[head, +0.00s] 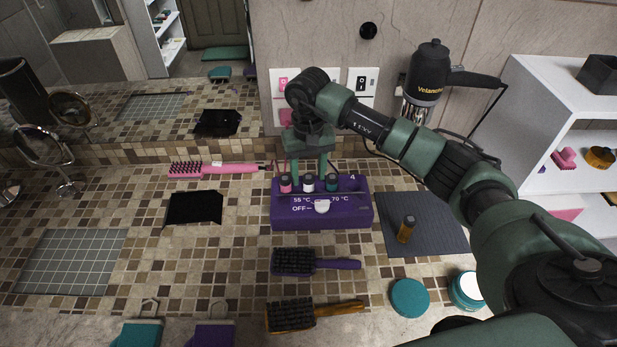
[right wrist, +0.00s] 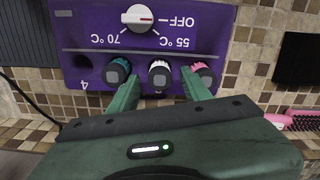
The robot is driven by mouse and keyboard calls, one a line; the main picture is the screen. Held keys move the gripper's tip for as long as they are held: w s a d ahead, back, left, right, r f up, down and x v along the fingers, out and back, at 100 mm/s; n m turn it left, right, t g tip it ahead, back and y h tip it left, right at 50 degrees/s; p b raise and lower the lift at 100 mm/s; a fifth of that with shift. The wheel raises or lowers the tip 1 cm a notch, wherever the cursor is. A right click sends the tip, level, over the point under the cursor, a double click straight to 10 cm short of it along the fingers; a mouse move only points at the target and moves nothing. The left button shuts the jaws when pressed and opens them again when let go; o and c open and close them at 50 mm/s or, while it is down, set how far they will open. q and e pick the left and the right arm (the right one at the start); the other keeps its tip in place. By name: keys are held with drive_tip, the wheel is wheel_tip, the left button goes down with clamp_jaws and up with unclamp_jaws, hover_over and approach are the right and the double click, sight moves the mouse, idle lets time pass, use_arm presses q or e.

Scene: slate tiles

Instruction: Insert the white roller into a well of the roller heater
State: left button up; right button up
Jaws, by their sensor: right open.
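The roller heater (head: 345,213) is a purple box with a dial on its front, standing on the tiled counter. It also fills the top of the right wrist view (right wrist: 215,28). The white roller (head: 308,184) stands upright in the heater's row, between a pink roller (head: 285,184) and a teal roller (head: 332,183). In the right wrist view, the white roller (right wrist: 159,76) appears seated at about its neighbours' height. A dark empty well (right wrist: 83,62) shows near the "4". My right gripper (head: 309,166) is open just behind the white roller, its fingers either side of it. My left gripper is out of view.
A dark mat (head: 435,235) with an amber bottle (head: 406,230) lies right of the heater. A purple brush (head: 295,262) and wooden brush (head: 292,315) lie in front. A pink brush (head: 215,169) and black tray (head: 194,208) lie left.

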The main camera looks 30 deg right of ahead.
wheel_tip(320, 180, up, 10)
drive_tip(key=b, duration=0.3)
drive_tip(key=shift+r, duration=0.25)
